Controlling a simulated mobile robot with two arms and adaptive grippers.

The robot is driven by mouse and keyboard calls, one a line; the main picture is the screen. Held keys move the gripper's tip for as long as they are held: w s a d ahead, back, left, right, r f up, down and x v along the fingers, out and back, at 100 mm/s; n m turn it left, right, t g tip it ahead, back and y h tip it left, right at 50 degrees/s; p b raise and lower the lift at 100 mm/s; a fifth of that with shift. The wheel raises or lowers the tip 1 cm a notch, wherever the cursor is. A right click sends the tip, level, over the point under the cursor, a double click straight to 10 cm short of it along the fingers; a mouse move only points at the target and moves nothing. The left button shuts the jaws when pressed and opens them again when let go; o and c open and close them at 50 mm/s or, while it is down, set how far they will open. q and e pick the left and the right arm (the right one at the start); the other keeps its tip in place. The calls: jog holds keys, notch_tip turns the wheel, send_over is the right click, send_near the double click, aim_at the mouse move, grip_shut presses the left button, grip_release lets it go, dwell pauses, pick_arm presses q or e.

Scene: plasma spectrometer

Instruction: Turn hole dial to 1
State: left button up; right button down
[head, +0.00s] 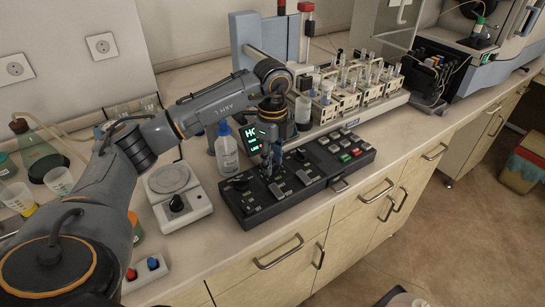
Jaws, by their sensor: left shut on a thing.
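A black control panel (250,213) lies on the bench in the head view, with several dials, switches and coloured buttons on it. My left gripper (270,172) points down at the panel's left half, shut on a dial there, apparently the hole dial. The fingers hide most of this dial, and its pointer and markings cannot be read. A dark display (253,134) with green characters stands behind the gripper, partly covered by it; its text starts with what looks like "H". My right gripper is not in view.
A white bottle (227,155) stands close behind the panel's left end. A white hotplate-like device (183,208) with a black knob is to its left. Racks of vials (345,100) stand behind. The bench front edge runs close before the panel.

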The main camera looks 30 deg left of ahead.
pick_arm(q)
jog(key=shift+n, duration=1.1)
jog(key=o, duration=1.2)
jog(key=shift+c, duration=0.2)
jog(key=shift+r, duration=0.1)
notch_tip(320, 180, up, 12)
